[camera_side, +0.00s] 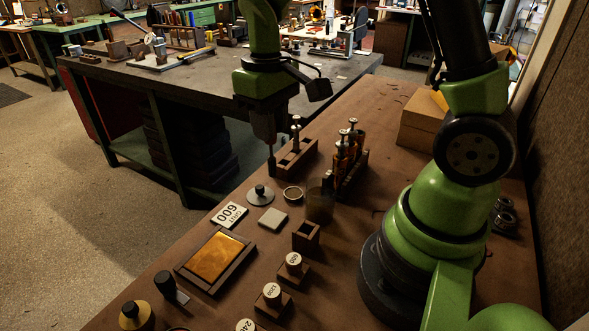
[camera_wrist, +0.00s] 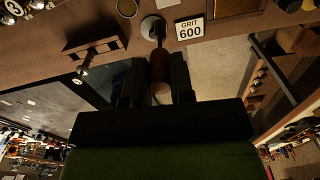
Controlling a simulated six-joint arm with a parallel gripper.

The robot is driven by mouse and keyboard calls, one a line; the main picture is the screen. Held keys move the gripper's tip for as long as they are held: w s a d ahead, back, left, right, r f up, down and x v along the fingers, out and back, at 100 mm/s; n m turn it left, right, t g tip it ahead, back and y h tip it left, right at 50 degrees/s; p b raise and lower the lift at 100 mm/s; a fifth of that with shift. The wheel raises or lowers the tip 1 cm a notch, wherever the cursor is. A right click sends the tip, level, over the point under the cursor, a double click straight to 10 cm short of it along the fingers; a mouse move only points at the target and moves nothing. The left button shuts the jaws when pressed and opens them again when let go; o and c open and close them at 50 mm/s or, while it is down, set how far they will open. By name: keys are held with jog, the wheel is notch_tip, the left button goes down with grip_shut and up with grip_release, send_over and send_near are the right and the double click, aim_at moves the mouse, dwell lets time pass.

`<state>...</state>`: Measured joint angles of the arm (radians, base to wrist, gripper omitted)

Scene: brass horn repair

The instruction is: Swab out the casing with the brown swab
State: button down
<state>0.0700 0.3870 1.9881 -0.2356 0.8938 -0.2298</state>
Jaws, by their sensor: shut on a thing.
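My gripper (camera_side: 265,122) points down over the brown bench and is shut on the brown swab. In the wrist view, the swab's brown handle (camera_wrist: 160,70) sits between the dark fingers (camera_wrist: 157,85). Its thin end reaches toward a round metal disc with a knob. The casing is not plain to identify. A wooden rack (camera_side: 283,168) beside the gripper holds an upright metal piece (camera_side: 296,136).
A second rack holds several valves (camera_side: 351,150). A brownish cup (camera_side: 319,206), a small ring dish (camera_side: 292,194) and a grit 600 card (camera_side: 229,214) stand near. A framed amber plate (camera_side: 216,259) and numbered round pieces lie in front. A cardboard box (camera_side: 421,124) stands behind.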

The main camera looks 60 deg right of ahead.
jog(key=s+d+r+m, duration=0.2)
jog(key=d+m, duration=0.1)
jog(key=d, duration=0.5)
jog(key=s+d+r+m, duration=0.2)
jog(key=s+d+m, duration=0.1)
jog(key=d, duration=0.4)
jog(key=s+d+r+m, duration=0.2)
jog(key=s+d+m, duration=0.1)
jog(key=d, duration=0.5)
jog(key=shift+s+d+r+m, duration=0.15)
jog(key=shift+d+m, duration=0.15)
jog(key=shift+m, duration=0.5)
jog(key=shift+f, duration=2.4)
notch_tip(320, 180, down, 8)
dwell(0.6)
jog(key=shift+r, duration=0.1)
jog(key=shift+r, duration=1.4)
jog(key=shift+f, duration=0.1)
